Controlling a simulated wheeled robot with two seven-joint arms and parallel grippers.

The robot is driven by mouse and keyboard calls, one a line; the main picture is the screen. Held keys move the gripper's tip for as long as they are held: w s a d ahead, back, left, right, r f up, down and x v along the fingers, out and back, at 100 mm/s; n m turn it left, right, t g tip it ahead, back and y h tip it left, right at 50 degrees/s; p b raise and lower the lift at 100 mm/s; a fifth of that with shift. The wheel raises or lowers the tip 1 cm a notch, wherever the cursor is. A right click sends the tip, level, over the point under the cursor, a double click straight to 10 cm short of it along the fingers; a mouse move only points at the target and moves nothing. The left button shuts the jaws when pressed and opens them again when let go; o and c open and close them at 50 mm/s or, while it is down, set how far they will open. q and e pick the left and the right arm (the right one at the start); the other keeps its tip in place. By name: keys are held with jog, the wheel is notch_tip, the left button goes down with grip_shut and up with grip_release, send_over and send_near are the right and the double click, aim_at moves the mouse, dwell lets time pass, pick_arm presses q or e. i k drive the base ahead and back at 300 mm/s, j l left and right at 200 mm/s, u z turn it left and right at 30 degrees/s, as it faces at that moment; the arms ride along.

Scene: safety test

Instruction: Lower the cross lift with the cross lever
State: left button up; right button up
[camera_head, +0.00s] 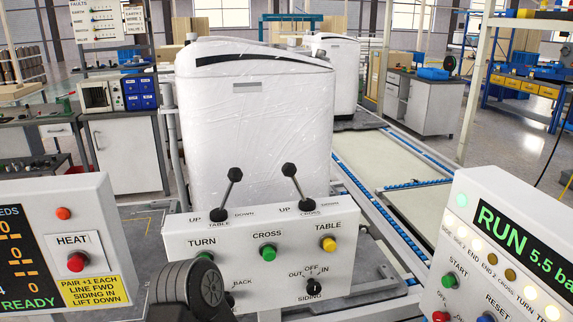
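The cross lever (298,187) stands at the top right of the white control panel (195,262), over the word CROSS, between UP and DOWN. Its black knob leans left, toward UP. The table lever (228,189) stands to its left and leans right, toward DOWN. A black ridged part that looks like my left gripper (190,286) is at the panel's lower left, below and left of the cross lever and apart from it. Its fingertips are not clear. It partly covers the lower-left controls. My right gripper is not in view. I cannot pick out the cross lift.
The panel also has a green CROSS button (267,252), a yellow TABLE button (329,244) and a SIDING knob (313,287). A HEAT panel (95,218) stands left, a RUN panel (467,247) right. A wrapped white appliance (255,130) stands behind, beside blue-edged conveyors (385,165).

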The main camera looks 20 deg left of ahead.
aim_at(289, 170)
jog(key=k+j+z, duration=0.1)
jog(key=k+z, duration=0.5)
jog(key=z, duration=0.15)
